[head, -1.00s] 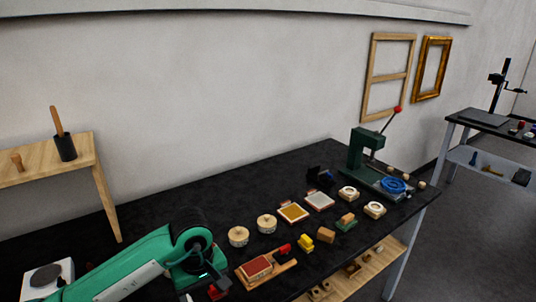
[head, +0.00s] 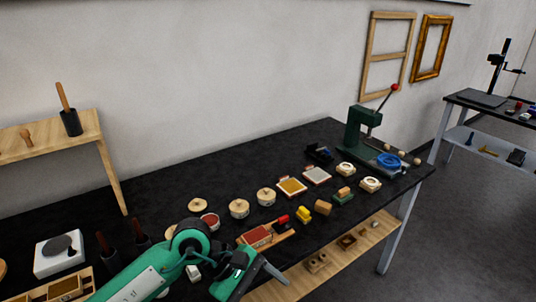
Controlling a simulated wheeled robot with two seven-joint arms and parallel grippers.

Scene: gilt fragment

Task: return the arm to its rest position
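My green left arm comes in from the lower left and bends over the front of the black bench (head: 150,193). My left gripper (head: 272,272) shows as a grey tip at the bench's front edge, pointing right. It is just in front of a wooden tray with a red block (head: 257,236), and I see nothing clearly held in it. The gap between its fingers is not visible. My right arm and gripper are not in view.
Round wooden pots (head: 239,209) and a red-filled pot (head: 210,221) stand behind the arm. A white hot-plate-like device (head: 59,254) and dark-handled tools (head: 108,250) are at left. A green press (head: 359,130) stands far right. The back-left bench is clear.

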